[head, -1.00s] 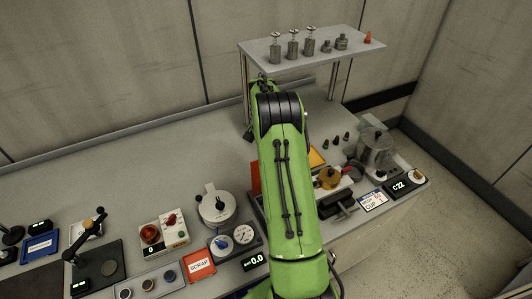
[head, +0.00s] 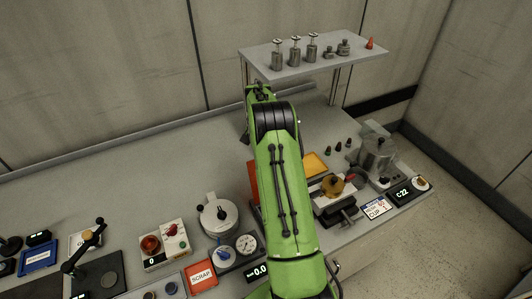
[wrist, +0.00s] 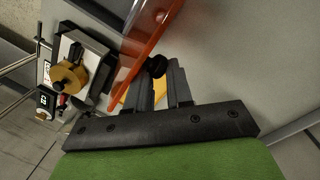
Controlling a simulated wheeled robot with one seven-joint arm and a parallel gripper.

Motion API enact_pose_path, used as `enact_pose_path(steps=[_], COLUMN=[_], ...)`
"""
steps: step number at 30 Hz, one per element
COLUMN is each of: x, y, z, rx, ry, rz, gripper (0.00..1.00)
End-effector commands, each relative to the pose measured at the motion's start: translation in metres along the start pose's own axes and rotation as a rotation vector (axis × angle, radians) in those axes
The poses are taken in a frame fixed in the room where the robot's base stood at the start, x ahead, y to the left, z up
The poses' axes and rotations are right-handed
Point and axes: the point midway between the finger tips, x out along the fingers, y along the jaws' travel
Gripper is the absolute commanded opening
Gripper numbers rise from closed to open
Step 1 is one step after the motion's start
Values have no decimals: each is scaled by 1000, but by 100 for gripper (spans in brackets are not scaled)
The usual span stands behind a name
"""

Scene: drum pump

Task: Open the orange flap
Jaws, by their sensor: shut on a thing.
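The orange flap (wrist: 150,35) is a translucent panel that stands steeply tilted at the upper middle of the wrist view. A strip of it (head: 253,182) shows left of my arm in the head view. A black knob (wrist: 157,66) sits at its edge. My gripper (wrist: 160,82) has its two grey fingers at this knob and is shut on it. In the head view my green arm hides the gripper and most of the flap.
A yellow-orange panel (head: 316,165) and a machine with a brass-coloured round part (head: 333,186) stand right of my arm. A grey shelf (head: 345,55) with weights rises behind. A dial gauge (head: 246,244) and white round device (head: 217,212) are on the left.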

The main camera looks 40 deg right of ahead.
Motion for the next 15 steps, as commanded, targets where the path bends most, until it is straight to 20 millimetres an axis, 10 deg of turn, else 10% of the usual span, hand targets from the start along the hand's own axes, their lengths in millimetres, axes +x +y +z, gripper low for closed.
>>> enact_pose_path(steps=[3, 4, 9, 15], x=[14, 14, 13, 13], y=[-9, -9, -8, -7], z=[8, 8, 8, 8], rx=[-25, -25, -24, -21], ry=[-25, -25, -27, -28], rz=[0, 0, 0, 2], gripper=[0, 22, 48, 50])
